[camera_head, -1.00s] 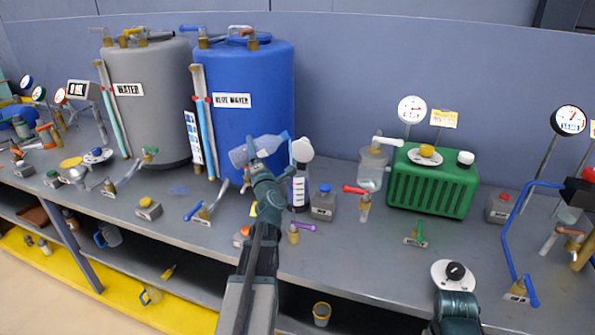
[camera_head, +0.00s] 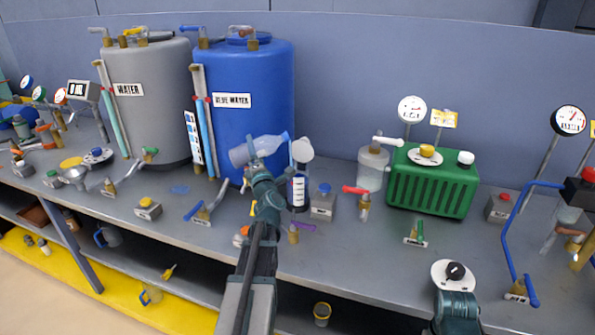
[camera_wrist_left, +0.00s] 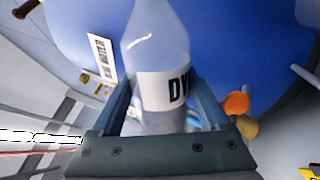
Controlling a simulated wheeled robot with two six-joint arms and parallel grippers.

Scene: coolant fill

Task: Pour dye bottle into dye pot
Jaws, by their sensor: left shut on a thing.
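My left gripper (camera_head: 256,160) is shut on the dye bottle (camera_head: 270,146), a clear bottle with a grey body. In the head view the bottle lies nearly on its side above the bench, its neck pointing right. In the left wrist view the dye bottle (camera_wrist_left: 160,50) stands between the two fingers, with a white label reading "DY", the rest hidden. A slim vessel with a white scale (camera_head: 299,188), perhaps the dye pot, stands just right of the gripper with a round white lid (camera_head: 303,150) at its top. The bottle's mouth is near this lid; I cannot see any flow.
The blue water tank (camera_head: 265,85) rises right behind the bottle, with the grey water tank (camera_head: 145,110) to its left. A green ribbed box (camera_head: 432,187) is farther right.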

